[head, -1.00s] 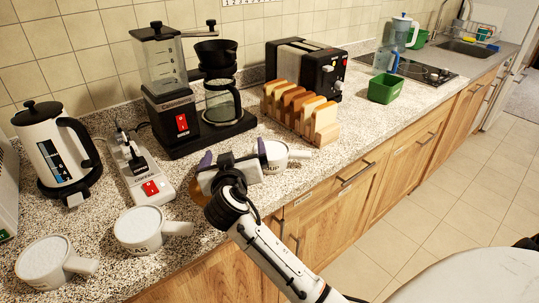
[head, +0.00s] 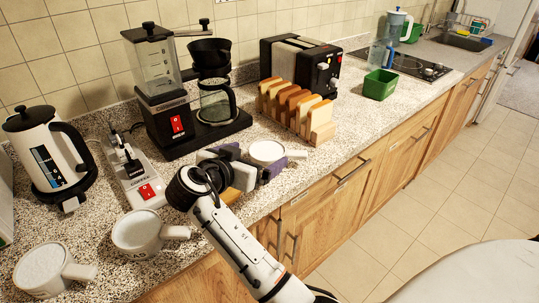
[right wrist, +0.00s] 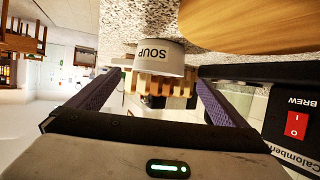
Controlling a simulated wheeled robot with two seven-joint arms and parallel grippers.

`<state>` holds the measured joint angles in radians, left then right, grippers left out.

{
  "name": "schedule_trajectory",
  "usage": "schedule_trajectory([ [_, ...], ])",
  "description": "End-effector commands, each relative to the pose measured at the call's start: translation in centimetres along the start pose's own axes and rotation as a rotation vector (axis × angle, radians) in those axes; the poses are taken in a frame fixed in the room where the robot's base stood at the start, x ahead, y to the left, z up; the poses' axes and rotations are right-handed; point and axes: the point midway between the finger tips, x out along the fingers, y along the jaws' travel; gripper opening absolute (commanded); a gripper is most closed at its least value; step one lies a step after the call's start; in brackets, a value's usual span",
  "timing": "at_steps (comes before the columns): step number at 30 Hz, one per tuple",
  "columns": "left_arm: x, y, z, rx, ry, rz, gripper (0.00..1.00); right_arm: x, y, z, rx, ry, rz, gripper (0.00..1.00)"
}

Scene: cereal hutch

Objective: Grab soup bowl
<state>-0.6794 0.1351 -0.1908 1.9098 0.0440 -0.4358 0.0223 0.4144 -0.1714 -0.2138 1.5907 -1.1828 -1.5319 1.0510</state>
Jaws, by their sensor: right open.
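The soup bowl (head: 268,152) is white with a side handle and stands on the speckled counter, just beyond my right gripper. In the right wrist view the bowl (right wrist: 160,56) shows the word SOUP, upside down in the picture. My right gripper (head: 250,162) is open, its purple fingers spread to either side of the bowl's direction. In the right wrist view the bowl lies ahead between the two fingers (right wrist: 160,82), and I see no finger closed on it. Part of the bowl is hidden behind a finger in the head view. My left gripper is not in view.
A round wooden board (head: 244,178) lies beside the gripper. A toast rack (head: 300,108) stands close behind the bowl, a coffee maker (head: 215,100) behind left. Two more white handled bowls (head: 136,232) (head: 45,268) stand at the front left. A green container (head: 380,85) is farther right.

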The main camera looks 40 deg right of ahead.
Motion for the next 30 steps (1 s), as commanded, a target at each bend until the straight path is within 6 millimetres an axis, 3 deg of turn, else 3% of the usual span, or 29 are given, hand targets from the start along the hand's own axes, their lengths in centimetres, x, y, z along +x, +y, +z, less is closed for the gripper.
schedule_trajectory([
  [6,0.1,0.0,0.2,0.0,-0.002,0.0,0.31,2.8,0.7,0.0,-0.004,0.001,-0.003,0.98],
  [16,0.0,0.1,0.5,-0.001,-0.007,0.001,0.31,3.4,0.8,0.0,-0.003,0.0,-0.005,0.98],
  [25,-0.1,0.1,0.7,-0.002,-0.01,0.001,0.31,3.4,0.8,0.1,-0.003,-0.001,-0.005,0.47],
  [30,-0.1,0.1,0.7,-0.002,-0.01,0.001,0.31,3.4,0.7,-0.1,-0.001,0.002,-0.006,0.45],
])
